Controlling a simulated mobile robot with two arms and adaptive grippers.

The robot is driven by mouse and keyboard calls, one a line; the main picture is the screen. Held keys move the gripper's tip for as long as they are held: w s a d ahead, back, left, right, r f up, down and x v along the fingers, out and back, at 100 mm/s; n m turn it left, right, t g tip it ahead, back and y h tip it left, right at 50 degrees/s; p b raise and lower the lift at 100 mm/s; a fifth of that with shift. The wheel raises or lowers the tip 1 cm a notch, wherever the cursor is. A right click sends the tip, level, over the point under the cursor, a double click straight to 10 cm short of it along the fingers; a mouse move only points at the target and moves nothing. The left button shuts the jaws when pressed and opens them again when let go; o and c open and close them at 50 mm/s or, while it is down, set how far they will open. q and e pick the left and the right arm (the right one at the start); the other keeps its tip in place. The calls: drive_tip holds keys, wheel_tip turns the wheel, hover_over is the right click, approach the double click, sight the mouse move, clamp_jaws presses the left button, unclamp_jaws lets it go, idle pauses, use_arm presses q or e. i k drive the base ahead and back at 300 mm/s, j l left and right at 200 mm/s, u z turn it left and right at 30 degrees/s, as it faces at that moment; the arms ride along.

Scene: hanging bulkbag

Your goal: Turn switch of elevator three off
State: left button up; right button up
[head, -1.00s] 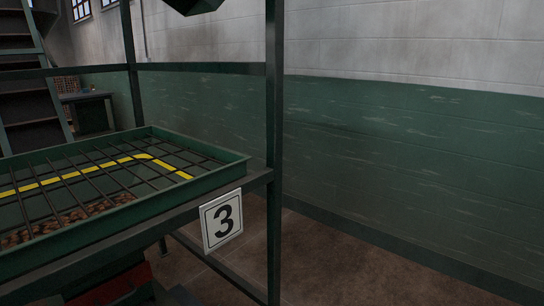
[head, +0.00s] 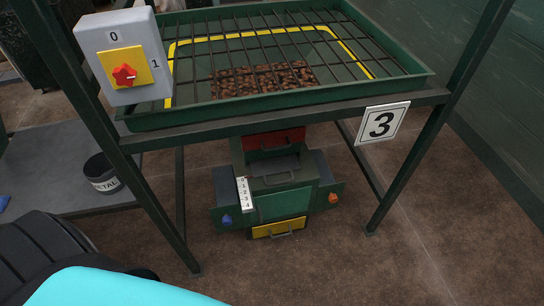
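The elevator three switch (head: 124,58) is a grey box with a yellow plate and a red knob (head: 124,75), mounted on the left green post at the upper left of the head view. It carries a 0 mark at the top and a 1 mark at the right. The knob looks slanted, and I cannot tell for certain which mark it points to. A white sign with the number 3 (head: 382,122) hangs on the right of the same green frame. Neither of my grippers is in view.
A green hopper tray (head: 290,112) with a bar grid and brown beans stands on the frame. Below it is a green machine (head: 281,205) with a yellow drawer. A black bucket (head: 103,174) stands on a grey platform at left. Open floor lies at the lower right.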

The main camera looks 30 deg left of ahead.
sight(124, 75)
drive_tip(key=u, duration=0.7)
